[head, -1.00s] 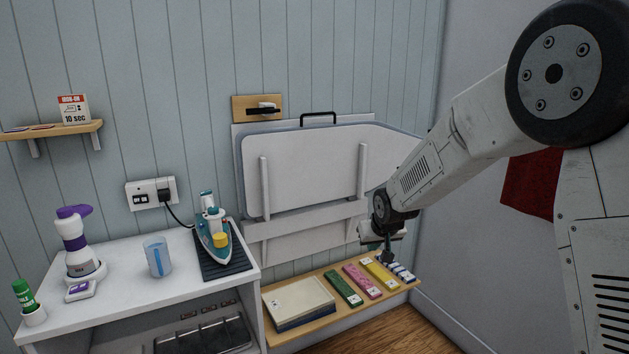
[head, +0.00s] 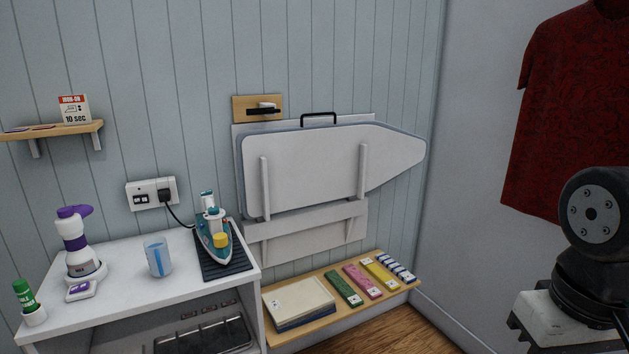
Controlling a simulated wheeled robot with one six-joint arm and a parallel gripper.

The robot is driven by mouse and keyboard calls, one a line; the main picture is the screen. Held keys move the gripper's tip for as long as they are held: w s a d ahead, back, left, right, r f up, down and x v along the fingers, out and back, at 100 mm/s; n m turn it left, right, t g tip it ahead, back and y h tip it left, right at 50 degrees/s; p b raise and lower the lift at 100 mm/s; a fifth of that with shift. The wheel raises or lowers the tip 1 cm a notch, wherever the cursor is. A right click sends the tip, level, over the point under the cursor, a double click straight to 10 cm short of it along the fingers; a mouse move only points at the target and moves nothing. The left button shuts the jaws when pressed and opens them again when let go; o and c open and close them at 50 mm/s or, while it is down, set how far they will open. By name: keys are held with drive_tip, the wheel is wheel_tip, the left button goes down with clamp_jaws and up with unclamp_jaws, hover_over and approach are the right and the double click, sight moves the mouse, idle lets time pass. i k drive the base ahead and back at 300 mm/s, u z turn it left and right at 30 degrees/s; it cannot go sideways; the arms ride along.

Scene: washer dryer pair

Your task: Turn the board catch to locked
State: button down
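The board catch (head: 264,111) is a black bar with a white knob on a wooden plate (head: 239,107), fixed to the wall above the upper left of the folded ironing board. The bar lies about horizontal, just over the board's top edge. The ironing board (head: 310,170) is pale, folded up flat against the wall, with a black handle (head: 318,116) on its top edge. My gripper is outside the picture. Only part of my arm shows at the lower right, well apart from the catch.
A white counter (head: 120,300) at the lower left holds an iron (head: 213,235), a blue cup (head: 157,258) and a purple-white steamer (head: 76,245). A low wooden shelf (head: 300,339) holds boxes and colored packs. A red shirt (head: 560,115) hangs at the right. The space before the board is clear.

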sight(269, 110)
drive_tip(key=k, duration=0.65)
drive_tip(key=u, duration=0.85)
drive_tip(key=i, duration=1.7)
drive_tip(key=z, duration=0.55)
